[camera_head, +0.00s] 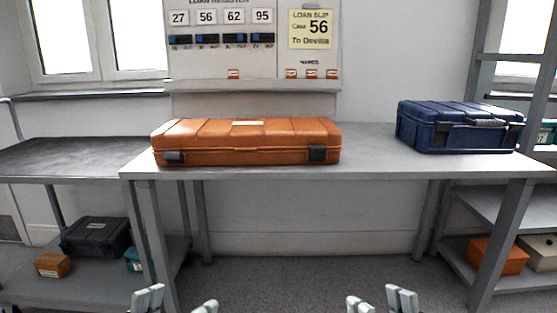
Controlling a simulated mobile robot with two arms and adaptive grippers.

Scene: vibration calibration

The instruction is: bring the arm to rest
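My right gripper (380,302) shows at the bottom edge, right of the middle. Its two pale fingertips stand apart with nothing between them. My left gripper (177,303) shows at the bottom edge, left of the middle. Its fingertips are also apart and empty. Both grippers are low in the picture, in front of the table and touching nothing that shows. The rest of both arms is out of view below.
An orange case (240,140) and a blue case (455,127) lie on the grey table (370,155). A dark cart (70,158) stands left, a shelf rack (505,212) right. A board (250,45) with a yellow loan slip (310,29) hangs behind. Floor below the table is clear.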

